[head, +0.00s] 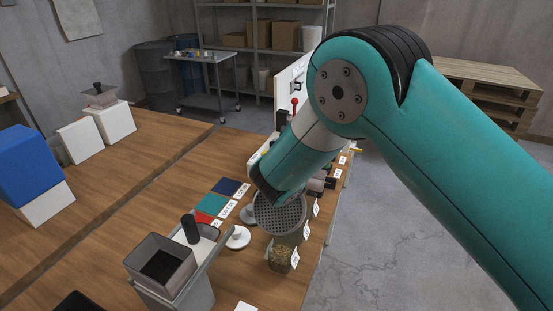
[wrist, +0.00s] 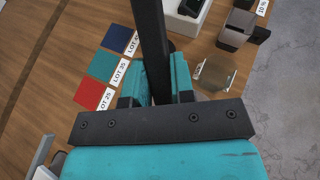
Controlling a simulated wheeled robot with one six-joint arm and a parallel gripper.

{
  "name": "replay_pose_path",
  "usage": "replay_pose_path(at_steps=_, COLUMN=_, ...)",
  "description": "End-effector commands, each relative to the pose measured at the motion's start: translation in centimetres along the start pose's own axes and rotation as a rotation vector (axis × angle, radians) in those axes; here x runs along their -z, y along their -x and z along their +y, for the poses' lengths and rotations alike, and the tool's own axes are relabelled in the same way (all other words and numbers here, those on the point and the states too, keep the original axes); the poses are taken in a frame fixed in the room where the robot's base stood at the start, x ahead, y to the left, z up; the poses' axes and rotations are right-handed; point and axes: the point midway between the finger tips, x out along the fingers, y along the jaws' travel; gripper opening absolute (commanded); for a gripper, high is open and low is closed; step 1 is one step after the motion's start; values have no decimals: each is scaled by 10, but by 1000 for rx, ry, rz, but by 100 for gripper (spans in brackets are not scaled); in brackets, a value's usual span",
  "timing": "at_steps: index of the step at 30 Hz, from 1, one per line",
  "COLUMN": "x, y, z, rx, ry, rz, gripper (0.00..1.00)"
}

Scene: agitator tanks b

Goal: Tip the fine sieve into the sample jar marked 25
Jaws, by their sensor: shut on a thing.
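My gripper (wrist: 158,88) is shut on a dark upright bar, seemingly a handle (wrist: 150,35), which runs out of the top of the wrist view. In the head view a grey round sieve with a perforated face (head: 280,215) shows just below the end of my arm; its link to the grip is hidden there. Below and partly behind it stands a clear jar with greenish-brown grains (head: 281,258) and a white tag (head: 295,259), too small to read. I cannot tell which is marked 25.
Red (head: 206,219), teal (head: 210,204) and blue (head: 226,187) cards lie left of the sieve. A white knobbed lid (head: 238,238) lies near the jar. A grey open box (head: 160,263) stands at front left. The table's right edge is close to the jars.

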Motion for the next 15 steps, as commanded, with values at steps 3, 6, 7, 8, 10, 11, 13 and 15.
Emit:
replay_pose_path(at_steps=3, x=-4, y=-7, z=-1, rx=4, ry=-3, rz=55, gripper=0)
replay_pose_path(at_steps=6, x=-2, y=-12, z=-1, rx=2, ry=-2, rz=85, gripper=0)
replay_pose_path(at_steps=7, x=-1, y=-13, z=-1, rx=2, ry=-1, rz=90, gripper=0)
replay_pose_path(at_steps=8, x=0, y=-13, z=-1, rx=2, ry=0, rz=93, gripper=0)
replay_pose_path(at_steps=10, x=2, y=-15, z=-1, rx=2, ry=0, rz=104, gripper=0)
replay_pose_path(at_steps=11, x=2, y=-16, z=-1, rx=2, ry=-1, rz=113, gripper=0)
replay_pose_path(at_steps=13, x=4, y=-20, z=-1, rx=3, ry=-3, rz=145, gripper=0)
replay_pose_path(at_steps=15, x=8, y=-25, z=-1, rx=2, ry=-3, rz=194, gripper=0)
